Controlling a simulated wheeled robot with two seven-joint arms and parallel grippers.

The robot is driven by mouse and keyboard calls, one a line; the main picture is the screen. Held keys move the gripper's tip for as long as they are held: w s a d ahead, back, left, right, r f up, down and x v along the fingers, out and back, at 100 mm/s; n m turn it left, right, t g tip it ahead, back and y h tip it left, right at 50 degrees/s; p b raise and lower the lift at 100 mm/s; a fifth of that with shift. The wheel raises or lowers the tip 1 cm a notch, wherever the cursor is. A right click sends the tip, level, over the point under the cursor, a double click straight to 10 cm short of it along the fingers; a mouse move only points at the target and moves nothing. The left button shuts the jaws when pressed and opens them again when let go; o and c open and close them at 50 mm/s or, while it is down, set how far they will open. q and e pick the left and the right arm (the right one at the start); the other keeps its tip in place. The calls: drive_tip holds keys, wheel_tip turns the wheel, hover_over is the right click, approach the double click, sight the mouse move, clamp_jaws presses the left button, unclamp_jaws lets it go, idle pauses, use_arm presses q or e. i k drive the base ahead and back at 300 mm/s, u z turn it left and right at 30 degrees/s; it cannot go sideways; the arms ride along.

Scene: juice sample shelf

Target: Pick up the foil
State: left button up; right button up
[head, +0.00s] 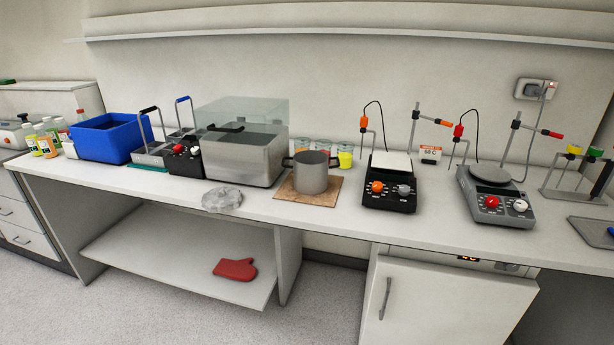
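The foil (222,200) is a crumpled, silvery grey piece lying on the white bench top (165,185), close to the front edge. It sits in front of the water bath and left of the pot. Nothing covers it. Neither of my grippers shows in the head view.
A steel water bath (240,158) with a clear lid stands behind the foil. A pot (311,176) on a wooden board (290,193) is to its right. A blue bin (107,139) is at the left, hotplates (390,195) at the right. A red mitt (235,269) lies on the lower shelf (170,257).

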sight(224, 198)
drive_tip(key=k, duration=1.35)
drive_tip(key=z, duration=0.65)
drive_tip(key=i, duration=1.95)
drive_tip(key=u, duration=0.75)
